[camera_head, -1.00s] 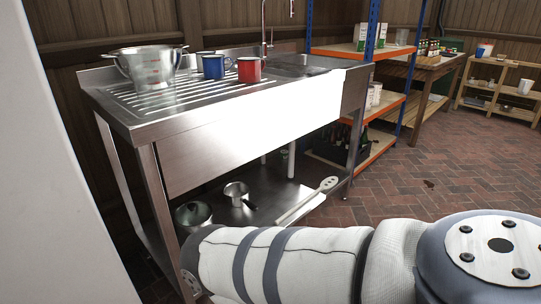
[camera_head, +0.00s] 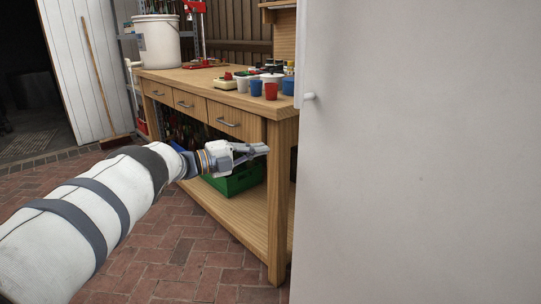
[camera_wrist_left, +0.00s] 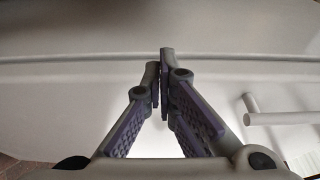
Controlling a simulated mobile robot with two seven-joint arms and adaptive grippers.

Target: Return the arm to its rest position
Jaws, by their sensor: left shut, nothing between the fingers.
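My left arm comes in from the left in the head view, and its gripper (camera_head: 258,150) points right in front of the wooden workbench's near end. The fingers are closed together with nothing between them. In the left wrist view the closed gripper (camera_wrist_left: 159,75) is in front of a white surface (camera_wrist_left: 80,35). A white bar-like handle (camera_wrist_left: 285,118) shows to the right of the fingers there. My right gripper is in neither view.
The wooden workbench (camera_head: 218,115) holds blue and red cups (camera_head: 270,91) and a white bucket (camera_head: 157,42). A green crate (camera_head: 233,181) is on its lower shelf. A tall white panel with a small handle (camera_head: 420,150) fills the right. Brick floor is open at lower left.

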